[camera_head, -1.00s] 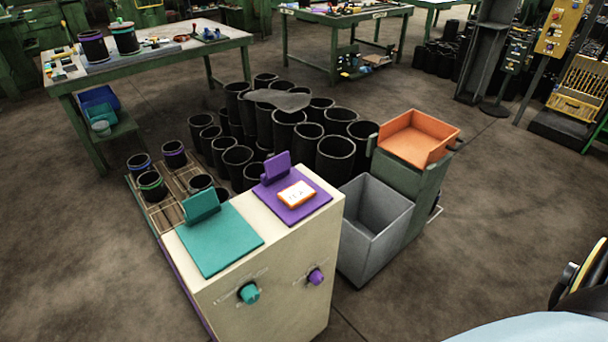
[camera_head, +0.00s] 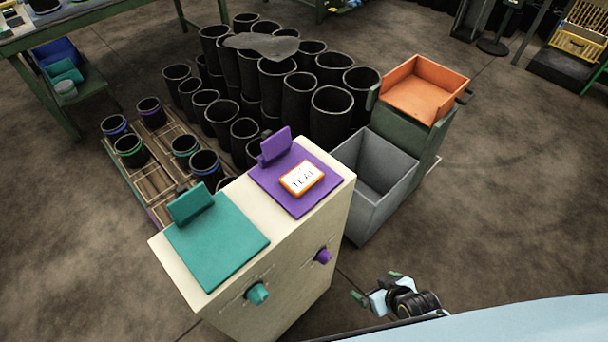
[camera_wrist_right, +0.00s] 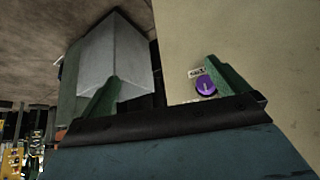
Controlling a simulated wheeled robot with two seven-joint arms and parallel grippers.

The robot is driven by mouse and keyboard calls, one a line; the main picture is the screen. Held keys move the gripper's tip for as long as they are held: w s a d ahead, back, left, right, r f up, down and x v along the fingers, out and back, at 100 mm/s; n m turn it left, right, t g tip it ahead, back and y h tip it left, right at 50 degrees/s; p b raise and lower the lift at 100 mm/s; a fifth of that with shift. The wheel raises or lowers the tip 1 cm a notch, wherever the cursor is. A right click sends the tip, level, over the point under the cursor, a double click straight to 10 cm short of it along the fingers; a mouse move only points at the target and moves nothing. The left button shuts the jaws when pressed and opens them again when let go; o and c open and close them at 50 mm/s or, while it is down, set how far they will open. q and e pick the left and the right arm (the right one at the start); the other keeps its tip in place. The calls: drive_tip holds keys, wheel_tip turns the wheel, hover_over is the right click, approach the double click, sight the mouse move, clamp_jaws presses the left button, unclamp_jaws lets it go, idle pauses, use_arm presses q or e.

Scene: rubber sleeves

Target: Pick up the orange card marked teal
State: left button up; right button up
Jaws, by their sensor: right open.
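The orange-edged card (camera_head: 302,178) has a white face with dark lettering that reads like "TEAL". It lies flat on the purple pad (camera_head: 322,197) on top of the cream cabinet (camera_head: 300,265). My right gripper (camera_head: 374,290) is open and empty, low and to the right of the cabinet in the head view. In the right wrist view its two green fingers (camera_wrist_right: 165,88) stand wide apart, with the cabinet's front and purple knob (camera_wrist_right: 206,86) beyond them. The gripper is well apart from the card. My left gripper is in neither view.
A teal pad (camera_head: 222,243) with an upright back plate lies beside the purple pad. A grey open bin (camera_head: 372,205) and an orange tray (camera_head: 428,98) stand right of the cabinet. Several black sleeves (camera_head: 331,110) stand behind.

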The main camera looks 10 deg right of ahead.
drive_tip(key=w+a+r+n+t+y, duration=0.1)
drive_tip(key=w+r, duration=0.3)
drive_tip(key=r, duration=0.2)
drive_tip(key=w+a+r+t+y, duration=0.1)
drive_tip(key=w+a+r, duration=0.15)
drive_tip(key=r, duration=0.35)
drive_tip(key=n+t+y, duration=0.3)
drive_tip(key=y, duration=0.1)
approach(298, 173)
drive_tip(key=s+d, duration=0.3)
drive_tip(key=s, duration=0.1)
drive_tip(key=x, duration=0.4)
drive_tip(key=r+x, duration=0.1)
drive_tip(key=x, duration=0.2)
drive_tip(key=shift+a, duration=0.25)
drive_tip(key=shift+r+x, duration=0.15)
drive_tip(key=shift+x, duration=1.35)
drive_tip(key=shift+r+x, duration=0.2)
drive_tip(key=shift+x, duration=1.35)
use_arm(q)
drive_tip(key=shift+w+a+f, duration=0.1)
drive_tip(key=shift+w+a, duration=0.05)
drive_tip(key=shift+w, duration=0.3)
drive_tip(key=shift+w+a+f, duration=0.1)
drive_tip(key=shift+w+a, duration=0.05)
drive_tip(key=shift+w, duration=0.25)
use_arm(e)
drive_tip(key=shift+w, duration=0.1)
drive_tip(key=shift+c, duration=0.3)
drive_tip(key=c, duration=1)
